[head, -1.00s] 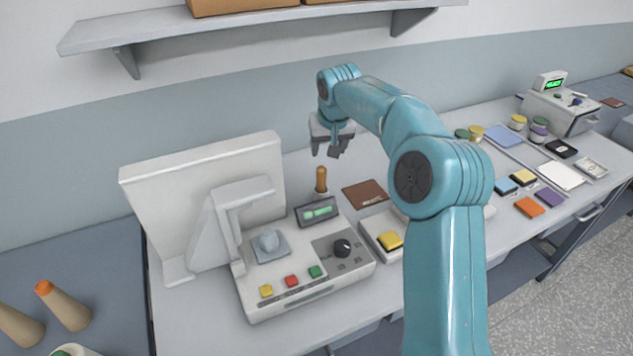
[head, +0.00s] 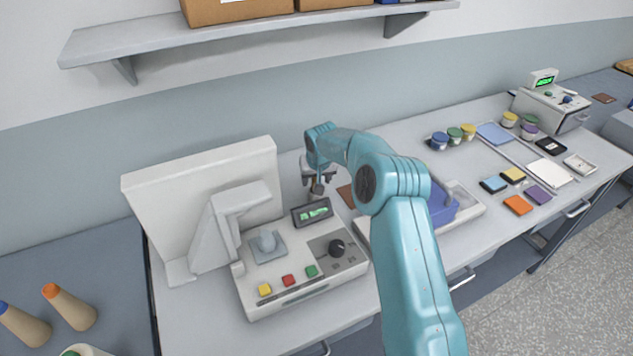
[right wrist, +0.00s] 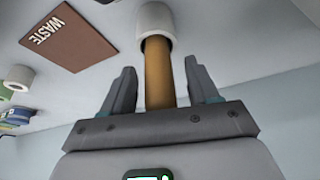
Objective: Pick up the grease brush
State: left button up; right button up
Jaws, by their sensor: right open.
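The grease brush has a plain brown handle (right wrist: 158,72) that stands in a white round holder (right wrist: 155,22) in the right wrist view. My right gripper (right wrist: 160,90) is open, with a finger on each side of the handle and gaps showing on both sides. In the head view my right gripper (head: 317,183) is low over the brush's spot behind the machine, and the brush is mostly hidden there. The bristle end is not visible. My left gripper is not in view.
A grey machine with a green display (head: 312,212) and buttons stands close in front of the gripper. A brown WASTE mat (right wrist: 78,38) lies beside the holder. A blue bin (head: 441,206) sits right of my arm. A shelf (head: 250,32) hangs above.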

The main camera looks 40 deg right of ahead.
jog(key=shift+s+r, duration=0.1)
jog(key=shift+s, duration=0.05)
jog(key=c, duration=0.4)
jog(key=shift+w+f, duration=0.2)
jog(key=shift+w, duration=0.05)
jog(key=c, duration=0.6)
jog(key=shift+s+r, duration=0.15)
jog(key=shift+c, duration=0.2)
jog(key=shift+r, duration=0.1)
jog(key=shift+w+r, duration=0.2)
jog(key=shift+r, duration=0.15)
notch_tip(320, 180, up, 10)
jog(key=shift+b, duration=0.75)
notch_tip(320, 180, up, 9)
jog(key=p, duration=0.2)
jog(key=shift+p, duration=0.4)
